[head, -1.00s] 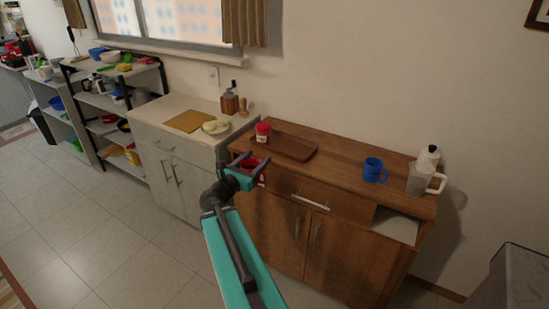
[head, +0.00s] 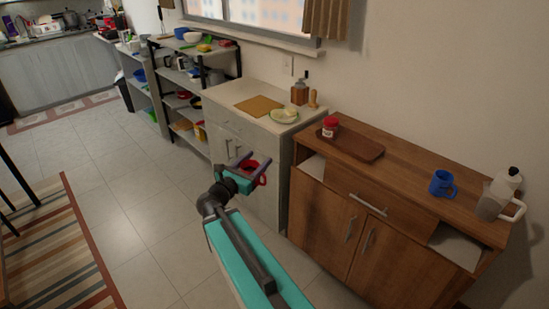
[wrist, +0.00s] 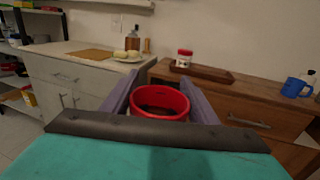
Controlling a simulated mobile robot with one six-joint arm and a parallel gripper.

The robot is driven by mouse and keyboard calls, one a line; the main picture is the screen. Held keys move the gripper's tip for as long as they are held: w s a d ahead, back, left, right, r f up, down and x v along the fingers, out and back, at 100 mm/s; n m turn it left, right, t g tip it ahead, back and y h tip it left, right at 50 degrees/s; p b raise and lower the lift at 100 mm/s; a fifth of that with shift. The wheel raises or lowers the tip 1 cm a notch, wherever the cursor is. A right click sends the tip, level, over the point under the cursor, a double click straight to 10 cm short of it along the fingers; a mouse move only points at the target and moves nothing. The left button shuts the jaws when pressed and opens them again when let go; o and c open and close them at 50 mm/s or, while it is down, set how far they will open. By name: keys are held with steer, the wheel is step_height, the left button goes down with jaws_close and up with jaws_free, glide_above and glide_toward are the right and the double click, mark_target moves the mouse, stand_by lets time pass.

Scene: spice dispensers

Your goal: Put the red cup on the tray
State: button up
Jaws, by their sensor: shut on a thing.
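My gripper (head: 255,168) is shut on the red cup (head: 260,178), in the air in front of the light cabinet. In the wrist view the cup (wrist: 160,100) sits upright between the two purple fingers (wrist: 160,92), its open rim facing up and its inside dark. Its lower part is hidden by my gripper. The brown wooden tray (head: 360,149) lies on the wooden cabinet, to the right of and beyond my gripper; it also shows in the wrist view (wrist: 212,74). The cup is apart from the tray.
A blue mug (head: 441,183) and a clear pitcher (head: 492,203) stand further right on the wooden cabinet (head: 412,172). A plate (head: 284,116) is on the light cabinet.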

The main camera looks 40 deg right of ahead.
steer(key=w+a+n+t+y, duration=0.1)
steer(key=w+a+n+t, duration=0.1)
steer(key=a, duration=1.4)
steer(key=w+a+f+n+t+y, duration=0.1)
steer(key=w+a+n+t+y, duration=0.1)
steer(key=a, duration=1.5)
steer(key=shift+w+f+t, duration=0.3)
steer(key=shift+w+t, duration=0.05)
steer(key=shift+t, duration=0.35)
steer(key=shift+a, duration=0.2)
